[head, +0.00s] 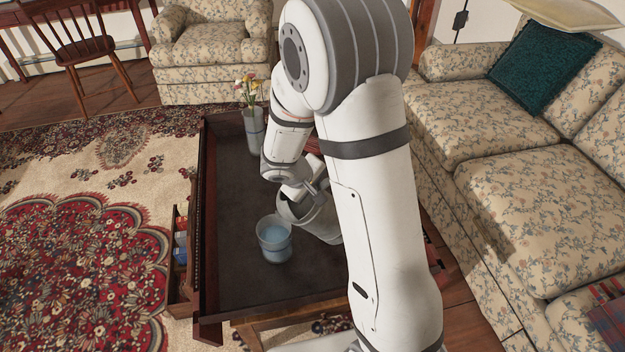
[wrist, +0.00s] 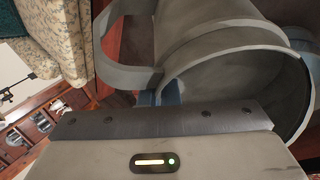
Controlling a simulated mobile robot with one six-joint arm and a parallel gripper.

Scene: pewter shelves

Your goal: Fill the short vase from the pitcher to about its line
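The short vase (head: 274,246) is a clear glass with bluish water in it, upright on the dark table top (head: 232,262). The water stands well up the glass; its line cannot be made out. The grey pitcher (head: 320,221) is just right of the vase, partly hidden by my arm. It leans with its mouth toward the upper left; I see no stream. The pitcher (wrist: 200,40) fills much of the wrist view, its open mouth at the right and its handle at the left. My gripper (head: 303,189) is shut on the pitcher, by the handle; its fingertips are mostly hidden.
A tall vase (head: 255,138) with flowers stands at the table's far end. A raised wooden rim edges the table. A floral sofa (head: 480,140) is close on the right, an armchair (head: 212,55) behind. The table's left part is clear.

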